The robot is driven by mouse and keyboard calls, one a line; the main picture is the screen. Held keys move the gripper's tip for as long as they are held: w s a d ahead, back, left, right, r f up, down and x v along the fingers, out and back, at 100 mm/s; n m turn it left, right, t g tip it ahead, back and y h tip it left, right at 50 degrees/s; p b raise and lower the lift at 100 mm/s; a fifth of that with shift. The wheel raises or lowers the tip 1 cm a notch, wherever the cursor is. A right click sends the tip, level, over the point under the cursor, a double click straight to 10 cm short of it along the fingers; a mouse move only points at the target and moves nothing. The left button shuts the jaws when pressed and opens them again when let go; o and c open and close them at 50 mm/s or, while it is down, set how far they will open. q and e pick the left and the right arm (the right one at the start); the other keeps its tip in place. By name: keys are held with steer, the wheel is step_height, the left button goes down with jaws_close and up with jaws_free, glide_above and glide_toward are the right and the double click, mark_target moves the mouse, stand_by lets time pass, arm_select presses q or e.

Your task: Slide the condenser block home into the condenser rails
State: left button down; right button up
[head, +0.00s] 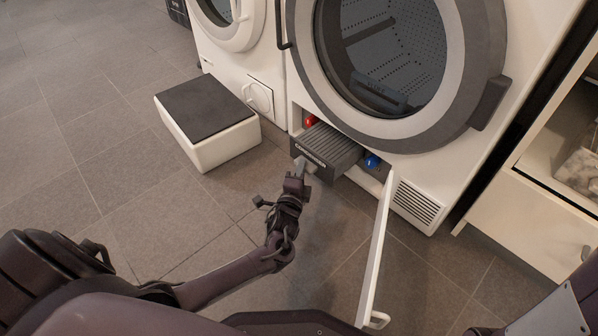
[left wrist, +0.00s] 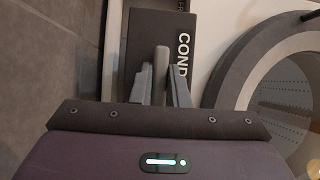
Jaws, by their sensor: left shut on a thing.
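The condenser block (head: 329,150) is a dark grey ribbed block with a front plate lettered "CONDENSER". In the head view it sits partly inside the low opening of the dryer, its front end sticking out. My left gripper (head: 300,173) is at its front plate, shut on the block's handle. The left wrist view shows the gripper fingers (left wrist: 160,88) on both sides of the grey handle (left wrist: 160,65), with the dark front plate (left wrist: 146,38) behind. The condenser rails are hidden inside the opening. My right gripper is not in view.
A red knob (head: 311,120) and a blue knob (head: 372,161) flank the block in the opening. The white flap door (head: 374,250) hangs open to the right. A white box with a dark top (head: 205,108) stands left on the tiled floor. A vent grille (head: 417,203) is at right.

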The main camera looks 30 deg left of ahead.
mark_target(336, 145)
arm_select(q)
steer(key=shift+w+d+r+b, duration=0.1)
steer(key=shift+w+d+b, duration=0.4)
steer(key=shift+w, duration=0.6)
steer(key=shift+w+d+f+b, duration=0.1)
steer(key=shift+w+d+b, duration=0.2)
steer(key=shift+w+b, duration=0.6)
steer(key=shift+w+d+r+b, duration=0.1)
steer(key=shift+w+d+b, duration=0.25)
steer(key=shift+w, duration=0.95)
steer(key=shift+w+d+b, duration=0.25)
steer(key=shift+w, duration=0.35)
steer(key=shift+w+d+b, duration=0.2)
steer(key=shift+w, duration=0.4)
steer(key=shift+w+d, duration=0.3)
steer(key=shift+w, duration=0.5)
steer(key=shift+w+d, duration=0.25)
steer(key=shift+w, duration=0.6)
steer(key=shift+w+d, duration=0.3)
steer(key=shift+w, duration=0.5)
